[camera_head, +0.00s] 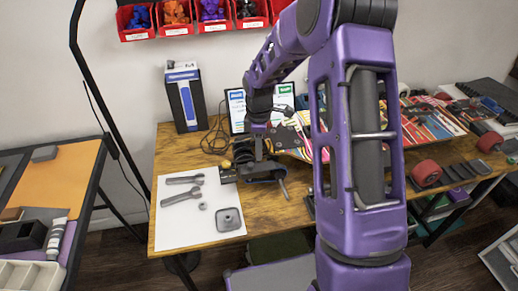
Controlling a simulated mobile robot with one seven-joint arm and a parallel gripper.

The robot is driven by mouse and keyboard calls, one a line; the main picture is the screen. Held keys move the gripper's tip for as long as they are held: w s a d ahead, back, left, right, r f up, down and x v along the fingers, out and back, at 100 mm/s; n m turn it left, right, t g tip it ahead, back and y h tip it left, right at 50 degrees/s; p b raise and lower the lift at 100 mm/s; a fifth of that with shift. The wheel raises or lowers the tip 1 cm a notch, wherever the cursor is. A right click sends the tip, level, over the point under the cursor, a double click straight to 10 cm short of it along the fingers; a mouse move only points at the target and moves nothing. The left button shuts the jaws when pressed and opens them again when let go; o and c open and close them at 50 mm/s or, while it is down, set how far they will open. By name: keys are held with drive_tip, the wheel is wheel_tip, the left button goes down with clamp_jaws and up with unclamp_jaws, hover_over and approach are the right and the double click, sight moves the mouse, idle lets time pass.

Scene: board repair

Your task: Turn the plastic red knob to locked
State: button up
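I cannot make out a red plastic knob in the head view. My gripper (259,150) points down at the end of my purple arm, over the left part of the wooden workbench (172,163). My forearm hides the middle of the bench.
A white sheet (175,226) with grey tools lies at the bench's front left. Skateboard decks (430,122) and a red wheel (426,173) lie to the right. Red bins (136,35) hang above.

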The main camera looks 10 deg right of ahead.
clamp_jaws()
drive_tip(key=shift+m, duration=0.3)
drive_tip(key=m, duration=0.3)
drive_tip(key=shift+m, duration=0.3)
drive_tip(key=m+b, duration=0.1)
drive_tip(key=m, duration=1.2)
drive_tip(key=shift+m, duration=0.3)
drive_tip(key=o, duration=0.7)
unclamp_jaws()
drive_tip(key=shift+c, duration=0.2)
